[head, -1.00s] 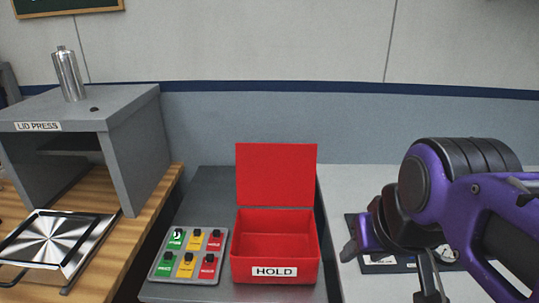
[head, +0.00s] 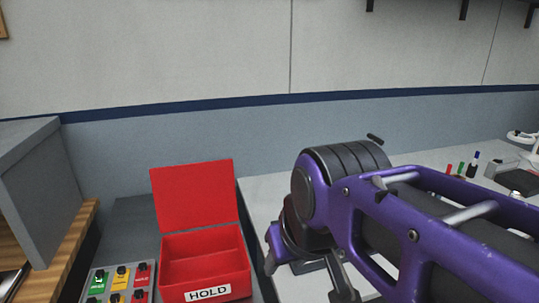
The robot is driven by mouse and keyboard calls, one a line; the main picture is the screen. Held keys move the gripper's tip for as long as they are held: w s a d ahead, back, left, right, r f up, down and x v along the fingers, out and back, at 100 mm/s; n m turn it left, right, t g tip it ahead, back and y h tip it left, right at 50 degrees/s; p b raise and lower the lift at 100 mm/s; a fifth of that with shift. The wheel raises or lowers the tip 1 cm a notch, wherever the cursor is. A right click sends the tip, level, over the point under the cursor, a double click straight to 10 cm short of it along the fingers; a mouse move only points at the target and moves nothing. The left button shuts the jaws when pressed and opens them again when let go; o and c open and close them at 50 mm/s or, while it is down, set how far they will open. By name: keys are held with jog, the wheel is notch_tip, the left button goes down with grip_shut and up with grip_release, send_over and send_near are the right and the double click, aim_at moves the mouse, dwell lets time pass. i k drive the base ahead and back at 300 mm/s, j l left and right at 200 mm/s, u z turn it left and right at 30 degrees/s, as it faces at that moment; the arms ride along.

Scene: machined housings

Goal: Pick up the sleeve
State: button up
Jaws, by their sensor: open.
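No sleeve can be made out in the head view; my arm covers part of the pale table, so something may be hidden behind it. My gripper (head: 305,285) is at the lower middle, pointing down over the pale table (head: 262,215). Its fingers are apart, with nothing seen between them. A dark flat item under the gripper is mostly hidden.
An open red box marked HOLD (head: 208,293) stands left of my gripper, its lid (head: 195,193) raised. Markers (head: 470,165) and a black item (head: 518,181) are at the right.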

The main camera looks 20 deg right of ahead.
aim_at(513, 194)
jog(key=k+z, duration=0.25)
jog(key=k, duration=0.2)
jog(key=z, duration=1.8)
jog(key=i+l+u, duration=0.15)
jog(key=u, duration=0.75)
jog(key=i+l+u, duration=0.15)
jog(key=l+u, duration=0.15)
jog(key=i+l+u, duration=0.25)
jog(key=l, duration=0.2)
jog(key=l+u, duration=0.3)
jog(key=l, duration=0.45)
jog(key=i+l+u, duration=0.1)
jog(key=l, duration=0.7)
jog(key=i+l+u, duration=0.15)
jog(key=l, duration=0.7)
